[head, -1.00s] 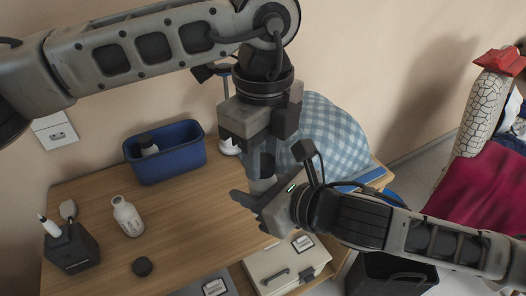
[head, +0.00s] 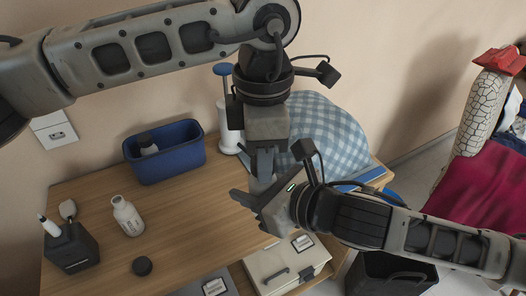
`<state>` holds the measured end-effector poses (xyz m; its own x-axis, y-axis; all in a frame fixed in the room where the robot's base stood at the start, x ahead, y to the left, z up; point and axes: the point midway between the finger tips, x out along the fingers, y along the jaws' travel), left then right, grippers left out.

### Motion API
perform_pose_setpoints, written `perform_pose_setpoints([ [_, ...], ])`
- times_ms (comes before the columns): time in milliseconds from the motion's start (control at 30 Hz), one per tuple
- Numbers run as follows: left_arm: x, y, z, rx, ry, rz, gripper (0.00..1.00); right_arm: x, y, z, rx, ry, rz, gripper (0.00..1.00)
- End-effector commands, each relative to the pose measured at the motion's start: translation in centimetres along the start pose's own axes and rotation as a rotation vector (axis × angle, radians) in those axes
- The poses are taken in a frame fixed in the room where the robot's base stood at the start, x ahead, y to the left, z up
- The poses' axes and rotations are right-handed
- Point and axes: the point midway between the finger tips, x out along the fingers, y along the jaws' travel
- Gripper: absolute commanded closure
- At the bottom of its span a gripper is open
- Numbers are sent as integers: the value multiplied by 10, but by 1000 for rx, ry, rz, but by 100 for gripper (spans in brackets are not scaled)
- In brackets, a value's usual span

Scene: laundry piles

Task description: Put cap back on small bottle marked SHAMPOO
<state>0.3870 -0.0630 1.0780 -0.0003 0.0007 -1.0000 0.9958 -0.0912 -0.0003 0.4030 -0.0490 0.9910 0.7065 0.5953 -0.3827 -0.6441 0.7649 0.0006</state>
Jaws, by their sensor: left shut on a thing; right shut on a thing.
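My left gripper (head: 264,170) points down in the middle, directly above my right gripper (head: 256,194). Both are shut. A small pale thing (head: 259,185), seemingly the small bottle, shows between the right fingers. The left fingers close at its top on something they hide, seemingly its cap; I cannot see whether cap and neck are seated. No SHAMPOO marking is readable. Another white bottle (head: 127,216) with an uncovered neck stands on the wooden top at left, its label too small to read. A dark round cap (head: 142,266) lies near it.
A blue bin (head: 170,165) holding a dark-capped bottle stands at the back. A dark holder (head: 72,250) with brushes is at left. A white cylinder with a blue top (head: 230,128) and a checked cloth heap (head: 330,135) stand behind my grippers. The middle of the wooden top (head: 190,225) is clear.

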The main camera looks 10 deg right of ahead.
Motion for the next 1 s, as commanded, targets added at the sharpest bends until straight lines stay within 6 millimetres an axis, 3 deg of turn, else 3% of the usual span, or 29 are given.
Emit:
perform_pose_setpoints([
  [600, 1, 0, -1, 1592, 0, 0, 96, 0, 0, 0, 0, 0, 0, 100],
  [700, 1, 0, -1, 1758, 0, 0, 96, 0, 0, 0, 0, 0, 0, 100],
  [833, 1, 0, -1, 1742, 1, 0, 96, 0, 0, 0, 0, 0, 0, 100],
  [867, 1, 0, -1, 1742, 1, 0, 66, 0, 0, 0, 0, 0, 0, 100],
  [900, 1, 0, -1, 1741, 1, 0, 55, 0, 0, 0, 0, 0, 0, 100],
  [933, 1, 0, -1, 1741, 1, 0, 46, 0, 0, 0, 0, 0, 0, 100],
  [1000, 1, -1, 0, 1742, -1, 0, 43, 0, 0, 0, -1, -1, 0, 100],
])
